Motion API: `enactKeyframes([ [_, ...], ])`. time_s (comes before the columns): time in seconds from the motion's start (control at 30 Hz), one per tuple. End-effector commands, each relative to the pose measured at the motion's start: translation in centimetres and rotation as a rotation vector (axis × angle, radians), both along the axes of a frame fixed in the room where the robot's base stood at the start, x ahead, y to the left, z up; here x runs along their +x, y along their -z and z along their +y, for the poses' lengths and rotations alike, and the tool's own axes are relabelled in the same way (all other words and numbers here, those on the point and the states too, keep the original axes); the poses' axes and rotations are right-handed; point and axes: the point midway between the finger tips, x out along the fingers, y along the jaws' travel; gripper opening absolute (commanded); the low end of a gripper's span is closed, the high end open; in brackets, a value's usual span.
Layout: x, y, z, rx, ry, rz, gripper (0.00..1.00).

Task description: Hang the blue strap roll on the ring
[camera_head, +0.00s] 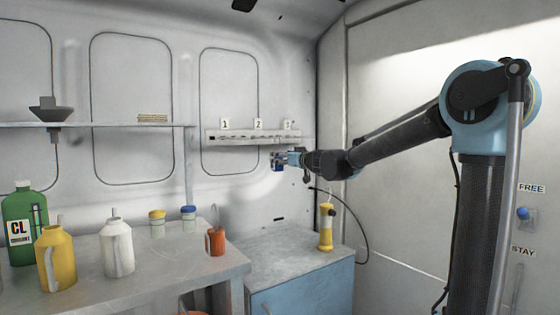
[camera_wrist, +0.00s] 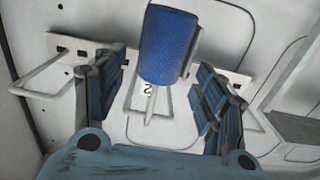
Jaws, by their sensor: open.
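The blue strap roll (camera_wrist: 168,45) is a short blue cylinder with a pale side edge. In the wrist view it lies between and beyond the fingers of my gripper (camera_wrist: 160,95). The fingers are spread wide, with a gap on each side of it. It covers part of the rail and the base of the middle wire ring (camera_wrist: 150,118), by the label 2. I cannot tell whether the ring passes through it. In the head view, the roll (camera_head: 277,164) is a small blue patch at my gripper (camera_head: 284,159), just below the numbered rail (camera_head: 250,138).
Other wire rings stick out at the left (camera_wrist: 38,85) and right (camera_wrist: 268,100) in the wrist view. A bench (camera_head: 180,265) with several bottles and jars is at the left.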

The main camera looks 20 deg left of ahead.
Motion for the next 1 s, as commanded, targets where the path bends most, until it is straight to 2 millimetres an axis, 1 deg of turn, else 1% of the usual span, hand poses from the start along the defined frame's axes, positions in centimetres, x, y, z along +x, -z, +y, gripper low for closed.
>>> enactKeyframes([
  [0.1, -1.2, 0.0, -1.5, 0.0, 0.001, 0.0, 0.65],
  [0.4, -3.8, 0.1, -4.7, -0.001, 0.001, 0.001, 0.65],
  [0.5, -4.5, 0.0, -5.5, -0.001, 0.001, 0.001, 0.65],
  [0.77, -5.4, 0.2, -6.7, -0.004, -0.002, 0.002, 0.65],
  [0.87, -6.4, 0.8, -8.0, -0.016, -0.017, 0.015, 0.65],
  [0.97, -8.1, 2.3, -10.2, -0.045, -0.043, 0.049, 0.65],
  [1.0, -9.0, 3.2, -11.3, -0.063, -0.054, 0.069, 0.65],
])
